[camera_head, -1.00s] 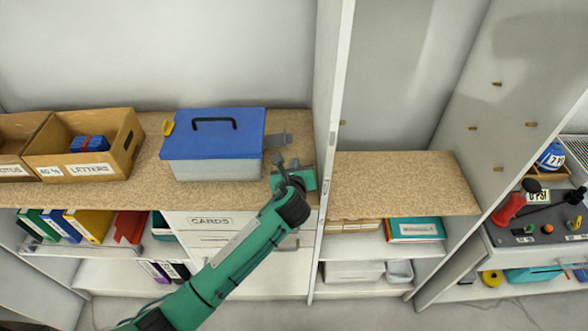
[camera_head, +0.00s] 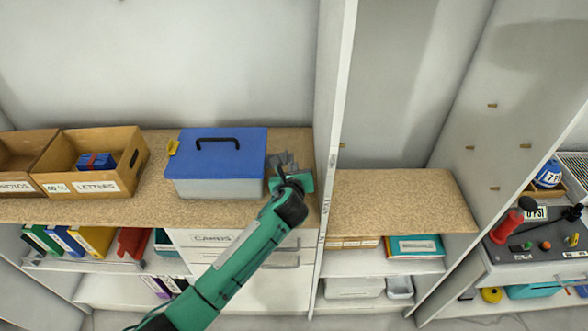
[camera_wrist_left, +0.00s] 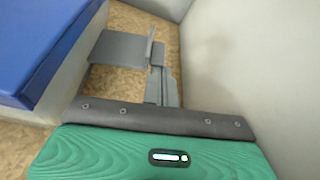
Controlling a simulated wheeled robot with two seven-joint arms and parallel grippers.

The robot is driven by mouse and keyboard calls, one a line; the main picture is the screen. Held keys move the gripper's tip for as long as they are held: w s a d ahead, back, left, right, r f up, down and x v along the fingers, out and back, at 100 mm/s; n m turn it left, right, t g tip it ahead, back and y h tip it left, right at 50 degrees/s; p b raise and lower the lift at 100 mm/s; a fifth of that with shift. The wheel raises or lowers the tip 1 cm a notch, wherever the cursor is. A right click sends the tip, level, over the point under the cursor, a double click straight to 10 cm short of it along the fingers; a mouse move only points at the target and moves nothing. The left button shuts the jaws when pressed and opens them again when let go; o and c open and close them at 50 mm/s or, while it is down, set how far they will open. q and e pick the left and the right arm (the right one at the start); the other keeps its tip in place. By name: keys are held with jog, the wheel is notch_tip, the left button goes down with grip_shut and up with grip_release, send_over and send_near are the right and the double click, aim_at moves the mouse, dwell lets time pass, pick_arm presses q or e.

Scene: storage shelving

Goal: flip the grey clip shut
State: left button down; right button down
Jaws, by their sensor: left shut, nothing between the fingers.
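The box with a blue lid (camera_head: 222,152) and a pale grey body stands on the speckled shelf, its lid down. The grey clip (camera_head: 289,160) sticks out flat from the box's right side. In the left wrist view the clip (camera_wrist_left: 113,47) is a grey plate reaching right from beside the blue lid. My left gripper (camera_head: 274,161) is shut and empty, just right of the box at the clip. In the left wrist view its fingers (camera_wrist_left: 153,50) overlap the clip's outer end; I cannot tell whether they touch. My right gripper is not in view.
A yellow clip (camera_head: 173,148) sticks out at the box's left. A cardboard box labelled LETTERS (camera_head: 127,181) stands farther left. A tall white divider (camera_head: 329,150) rises close to the right of my gripper. The shelf beyond it (camera_head: 395,200) is bare.

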aim_at(289, 160)
pick_arm(q)
jog(key=shift+r, duration=0.1)
jog(key=shift+r+p, duration=0.15)
jog(key=shift+p, duration=0.2)
jog(key=shift+r+n+h, duration=0.1)
jog(key=shift+n+h, duration=0.2)
jog(key=shift+a+r+p, duration=0.1)
jog(key=shift+r+p, duration=0.2)
jog(key=shift+p, duration=0.25)
jog(key=r+p, duration=0.1)
jog(key=p, duration=0.1)
jog(key=shift+a+r+p, duration=0.2)
jog(key=shift+p, duration=0.1)
jog(key=shift+a+r+p, duration=0.35)
jog(key=shift+r+p, duration=0.1)
jog(key=shift+p, duration=0.9)
